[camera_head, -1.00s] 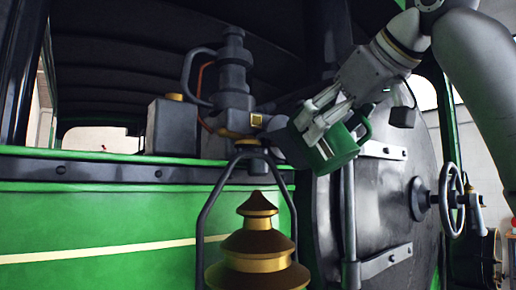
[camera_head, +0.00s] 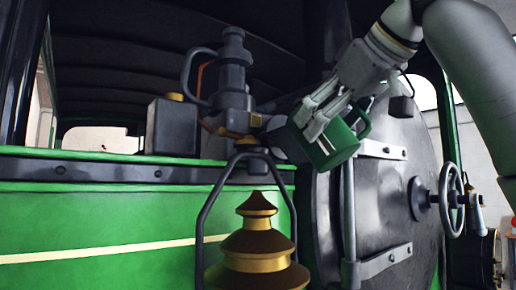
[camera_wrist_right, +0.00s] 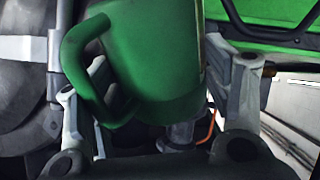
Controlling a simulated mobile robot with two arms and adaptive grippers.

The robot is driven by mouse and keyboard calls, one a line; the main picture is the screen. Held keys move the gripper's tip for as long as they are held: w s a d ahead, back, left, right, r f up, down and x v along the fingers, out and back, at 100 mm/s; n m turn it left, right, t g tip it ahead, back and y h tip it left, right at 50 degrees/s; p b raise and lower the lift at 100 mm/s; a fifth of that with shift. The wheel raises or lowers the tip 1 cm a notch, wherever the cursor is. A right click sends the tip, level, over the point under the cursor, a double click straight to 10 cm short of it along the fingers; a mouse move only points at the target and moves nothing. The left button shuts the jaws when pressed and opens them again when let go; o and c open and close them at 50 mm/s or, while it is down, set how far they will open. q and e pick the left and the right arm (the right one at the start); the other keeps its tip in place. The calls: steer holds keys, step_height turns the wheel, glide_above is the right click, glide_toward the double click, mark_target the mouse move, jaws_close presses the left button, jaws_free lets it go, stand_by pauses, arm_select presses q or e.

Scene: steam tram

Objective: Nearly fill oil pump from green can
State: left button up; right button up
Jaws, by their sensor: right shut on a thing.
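The green can (camera_head: 342,150) is tilted in my right gripper (camera_head: 316,122), in front of the round black boiler door. Its handle points up and right, and its dark end leans left toward the black fittings. In the right wrist view, the can (camera_wrist_right: 150,65) sits between the two fingers of my right gripper (camera_wrist_right: 155,105), with its handle at the left. The oil pump cannot be told for sure; a black box with a brass cap (camera_head: 172,128) stands on the green ledge, left of the can. I see no oil flow. My left gripper is out of view.
A black upright fitting with a curved pipe (camera_head: 232,80) stands between the box and the can. A brass-topped lantern (camera_head: 258,240) is in the near foreground. A handwheel (camera_head: 450,200) sticks out at the right of the boiler door (camera_head: 385,220).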

steer(key=shift+r, duration=0.1)
stand_by(0.3)
steer(key=shift+r, duration=0.3)
stand_by(1.8)
steer(key=shift+a+r+g+h, duration=0.1)
steer(key=shift+r+g+h, duration=0.15)
steer(key=shift+g+h, duration=0.05)
steer(key=shift+r, duration=0.1)
steer(key=shift+a+n, duration=0.1)
steer(key=shift+n, duration=0.2)
steer(key=shift+w, duration=0.1)
stand_by(1.4)
